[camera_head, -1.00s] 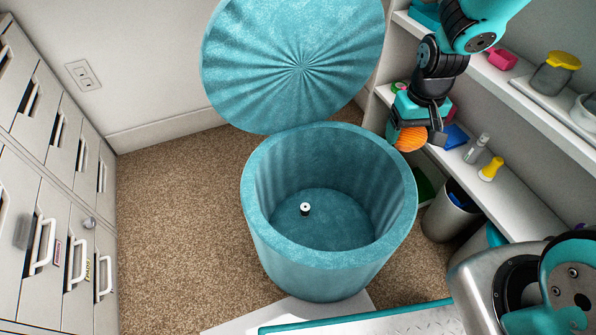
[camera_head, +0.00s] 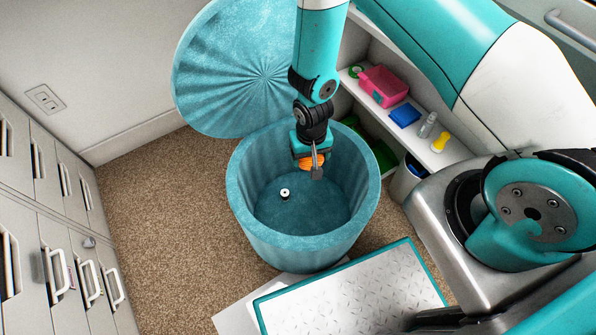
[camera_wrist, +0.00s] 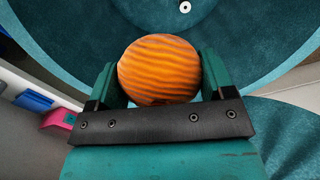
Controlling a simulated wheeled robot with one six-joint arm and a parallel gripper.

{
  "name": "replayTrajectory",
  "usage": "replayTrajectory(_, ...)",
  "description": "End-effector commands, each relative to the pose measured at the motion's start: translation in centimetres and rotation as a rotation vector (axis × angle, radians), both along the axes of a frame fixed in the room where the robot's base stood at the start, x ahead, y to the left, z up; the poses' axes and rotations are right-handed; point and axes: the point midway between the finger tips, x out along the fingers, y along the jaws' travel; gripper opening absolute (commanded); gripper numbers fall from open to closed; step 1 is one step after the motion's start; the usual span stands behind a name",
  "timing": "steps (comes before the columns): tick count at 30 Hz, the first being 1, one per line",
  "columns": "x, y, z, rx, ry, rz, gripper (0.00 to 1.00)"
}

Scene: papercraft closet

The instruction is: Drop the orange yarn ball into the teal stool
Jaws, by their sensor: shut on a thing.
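The teal stool (camera_head: 300,250) stands open on the carpet, with its round lid (camera_head: 215,75) tilted back behind it. A small black-and-white spool-like thing (camera_head: 285,193) is on the stool's floor; its white top also shows in the wrist view (camera_wrist: 185,7). My gripper (camera_head: 312,163) is shut on the orange yarn ball (camera_head: 305,162) over the right back part of the stool's opening. In the wrist view the striped ball (camera_wrist: 159,69) sits between the two teal fingers, with the stool's inside (camera_wrist: 255,40) beyond it. The height of the ball over the rim is hard to tell.
A shelf (camera_head: 450,153) at the right holds a pink box (camera_head: 383,86), a blue item (camera_head: 405,115), a clear bottle (camera_head: 428,125) and a yellow item (camera_head: 440,142). White drawers (camera_head: 60,235) line the left. A teal-edged white panel (camera_head: 350,290) is in front. Carpet (camera_head: 175,215) lies free left of the stool.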

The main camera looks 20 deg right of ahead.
Motion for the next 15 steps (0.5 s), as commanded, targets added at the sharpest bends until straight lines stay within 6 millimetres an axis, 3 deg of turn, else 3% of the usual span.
replayTrajectory(9,0.0,0.0,-4.4,0.0,0.001,0.0,0.52)
replayTrajectory(15,0.0,0.0,-5.3,0.0,0.001,0.0,0.52)
